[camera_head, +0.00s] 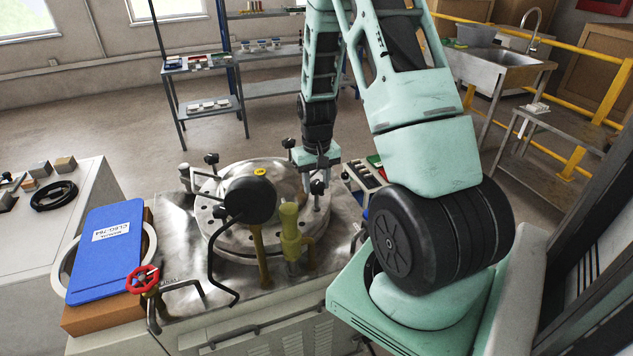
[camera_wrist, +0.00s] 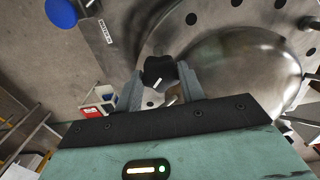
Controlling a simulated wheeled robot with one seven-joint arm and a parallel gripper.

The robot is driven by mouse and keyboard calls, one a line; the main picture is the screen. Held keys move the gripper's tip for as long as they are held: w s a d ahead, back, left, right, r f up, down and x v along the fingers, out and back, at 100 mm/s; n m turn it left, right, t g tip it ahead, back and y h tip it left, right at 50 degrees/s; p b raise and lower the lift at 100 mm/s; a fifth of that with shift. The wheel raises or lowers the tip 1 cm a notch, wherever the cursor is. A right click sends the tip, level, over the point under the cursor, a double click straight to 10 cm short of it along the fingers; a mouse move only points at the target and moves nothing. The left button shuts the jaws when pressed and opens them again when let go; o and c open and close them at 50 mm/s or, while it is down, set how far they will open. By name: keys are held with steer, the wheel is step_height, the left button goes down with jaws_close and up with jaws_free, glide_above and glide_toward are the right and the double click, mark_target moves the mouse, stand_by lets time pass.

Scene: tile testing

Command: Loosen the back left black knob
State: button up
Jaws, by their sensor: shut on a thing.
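A round metal flange with a domed lid (camera_head: 228,236) sits on a steel-topped cabinet, with black knobs around its rim. One knob (camera_head: 211,158) stands at the back left and another (camera_head: 288,143) at the back, left of my arm; both are clear of my gripper. My gripper (camera_head: 316,180) points down at the flange's right side, shut on a black knob (camera_head: 317,187). In the wrist view this knob (camera_wrist: 158,72) sits between the two grey fingers (camera_wrist: 160,88), beside the shiny dome (camera_wrist: 240,65). Its stem and the finger contact are partly hidden.
A black round part (camera_head: 250,200) and a yellow-green valve (camera_head: 290,228) stand at the flange's front. A small parts bin (camera_head: 362,178) is right of the flange.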

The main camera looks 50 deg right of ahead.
steer(key=o, duration=1)
step_height(320, 180, up, 18)
steer(key=shift+f+b, duration=0.25)
steer(key=shift+b, duration=0.25)
